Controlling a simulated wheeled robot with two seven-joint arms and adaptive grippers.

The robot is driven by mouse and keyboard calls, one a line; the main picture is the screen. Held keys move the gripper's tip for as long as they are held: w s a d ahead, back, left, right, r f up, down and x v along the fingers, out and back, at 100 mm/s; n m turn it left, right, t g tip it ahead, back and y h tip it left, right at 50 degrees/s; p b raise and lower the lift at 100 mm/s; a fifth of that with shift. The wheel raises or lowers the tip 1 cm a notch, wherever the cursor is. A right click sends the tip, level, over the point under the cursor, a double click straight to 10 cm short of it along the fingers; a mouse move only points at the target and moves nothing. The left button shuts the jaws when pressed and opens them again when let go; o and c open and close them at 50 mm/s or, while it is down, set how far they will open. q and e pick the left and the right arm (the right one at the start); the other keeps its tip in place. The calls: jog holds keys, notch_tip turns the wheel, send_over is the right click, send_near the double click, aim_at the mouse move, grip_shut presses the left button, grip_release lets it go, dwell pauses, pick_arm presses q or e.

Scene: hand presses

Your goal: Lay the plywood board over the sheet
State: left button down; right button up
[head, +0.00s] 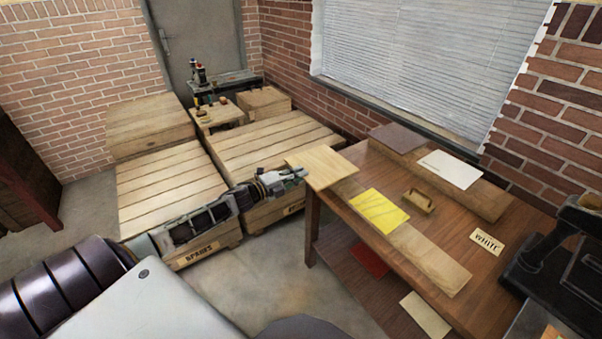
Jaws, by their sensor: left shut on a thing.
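The pale plywood board (324,167) is at the left end of the brown wooden table. My left gripper (301,173) is shut on the board's left edge. The board is roughly flat, and I cannot tell whether it touches the table. A yellow sheet (379,211) with faint darker lines lies to the right of the board, on a long wooden plank (436,260) on the table. The sheet is uncovered and the board is apart from it. My right gripper is not in view.
A handled wooden block (418,202) stands just right of the yellow sheet. Behind are a dark brown panel (397,138) and a white sheet (450,170). A card marked WHITE (487,242) and a black machine (552,267) are at the right. Slatted crates (169,190) stand left.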

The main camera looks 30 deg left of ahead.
pick_arm(q)
jog(key=shift+s+a+r+p, duration=0.2)
jog(key=shift+s+r+p, duration=0.1)
jog(key=shift+s, duration=0.15)
jog(key=p+v, duration=0.8)
jog(key=v, duration=0.7)
dwell(1.1)
jog(key=shift+f, duration=0.1)
dwell(0.6)
